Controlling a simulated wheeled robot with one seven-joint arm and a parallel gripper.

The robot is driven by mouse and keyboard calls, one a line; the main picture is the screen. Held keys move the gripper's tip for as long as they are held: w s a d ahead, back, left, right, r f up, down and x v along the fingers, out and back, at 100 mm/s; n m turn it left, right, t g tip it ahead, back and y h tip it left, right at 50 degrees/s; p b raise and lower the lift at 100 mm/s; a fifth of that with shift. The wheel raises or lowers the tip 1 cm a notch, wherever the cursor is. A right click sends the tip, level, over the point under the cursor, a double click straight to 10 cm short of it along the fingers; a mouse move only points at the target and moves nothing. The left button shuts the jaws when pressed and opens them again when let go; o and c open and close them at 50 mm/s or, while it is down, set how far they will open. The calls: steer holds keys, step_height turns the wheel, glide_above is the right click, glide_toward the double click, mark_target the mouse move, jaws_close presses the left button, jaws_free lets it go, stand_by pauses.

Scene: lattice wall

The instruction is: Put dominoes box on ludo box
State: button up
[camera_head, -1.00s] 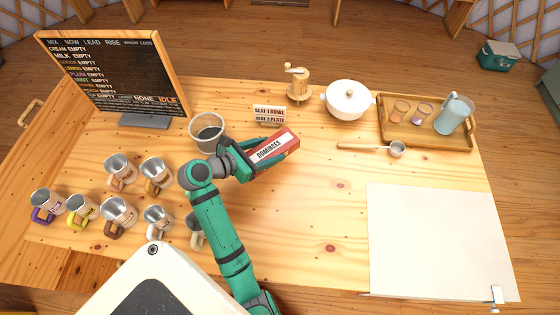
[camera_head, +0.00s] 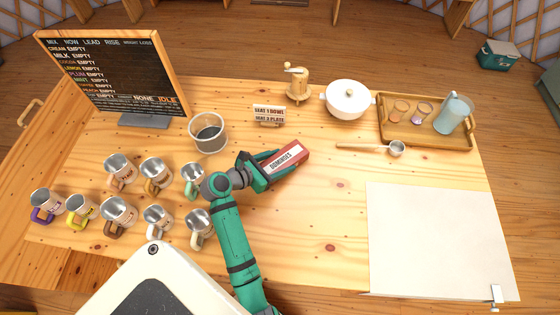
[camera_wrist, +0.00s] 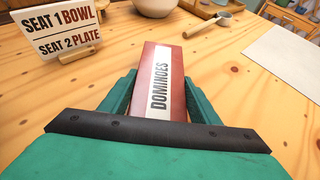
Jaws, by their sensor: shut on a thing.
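The dominoes box (camera_head: 287,158) is a red box with a white label reading DOMINOES. My gripper (camera_head: 272,165) is shut on it and holds it over the middle of the table. In the wrist view the dominoes box (camera_wrist: 163,85) sits between the two green fingers of my gripper (camera_wrist: 160,100), its far end sticking out past them. I cannot tell how high it is above the wood. I see no ludo box in either view.
Several mugs (camera_head: 118,212) stand at the left, with a glass container (camera_head: 208,133) behind. A seat sign (camera_head: 269,115), grinder (camera_head: 297,85), white pot (camera_head: 347,99), ladle (camera_head: 396,148) and tray (camera_head: 425,144) are at the back. A white sheet (camera_head: 440,240) covers the right front.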

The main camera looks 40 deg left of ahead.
steer(key=o, duration=1.3)
steer(key=shift+f, duration=0.1)
steer(key=shift+s+r, duration=0.1)
steer(key=shift+r, duration=0.1)
steer(key=v, duration=1.2)
steer(key=shift+f, duration=0.1)
